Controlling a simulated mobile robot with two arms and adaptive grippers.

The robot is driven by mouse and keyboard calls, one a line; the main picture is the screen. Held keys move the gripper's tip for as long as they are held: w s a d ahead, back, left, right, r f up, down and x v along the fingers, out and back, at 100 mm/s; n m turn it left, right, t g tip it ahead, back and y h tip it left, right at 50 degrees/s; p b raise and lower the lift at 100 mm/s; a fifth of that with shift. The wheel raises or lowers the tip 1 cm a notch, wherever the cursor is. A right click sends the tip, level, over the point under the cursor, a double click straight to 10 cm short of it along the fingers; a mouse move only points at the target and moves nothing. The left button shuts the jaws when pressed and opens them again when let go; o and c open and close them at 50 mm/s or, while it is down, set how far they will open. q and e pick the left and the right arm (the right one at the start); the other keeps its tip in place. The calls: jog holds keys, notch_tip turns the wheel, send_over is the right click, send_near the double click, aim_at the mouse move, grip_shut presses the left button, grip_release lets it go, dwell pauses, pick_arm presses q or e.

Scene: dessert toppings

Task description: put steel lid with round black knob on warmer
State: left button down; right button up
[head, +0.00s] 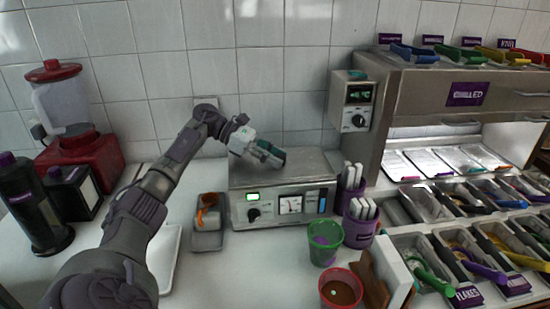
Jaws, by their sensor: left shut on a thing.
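The warmer (285,207) is a steel box with a knob, a dial and a green display, standing on the counter against the tiled wall. The flat steel lid (311,166) shows at the top of the warmer, under my left gripper (272,156). My left gripper comes in from the left and is shut over the lid. Its fingers hide the round black knob. I cannot tell whether the lid rests fully on the warmer or sits slightly above it. My right gripper is not in view.
A control box (353,105) hangs right of the warmer. Purple cups (360,229), a green cup (325,240) and a red cup (341,289) stand in front and right. A grey tray (208,240) lies left. A red blender (78,150) stands far left; topping bins (420,250) fill the right.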

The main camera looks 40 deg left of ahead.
pick_arm(q)
jog(key=c, duration=0.8)
grip_release()
jog(key=shift+o, duration=0.6)
jog(key=shift+r+p, duration=1.45)
jog(key=shift+r, duration=2.05)
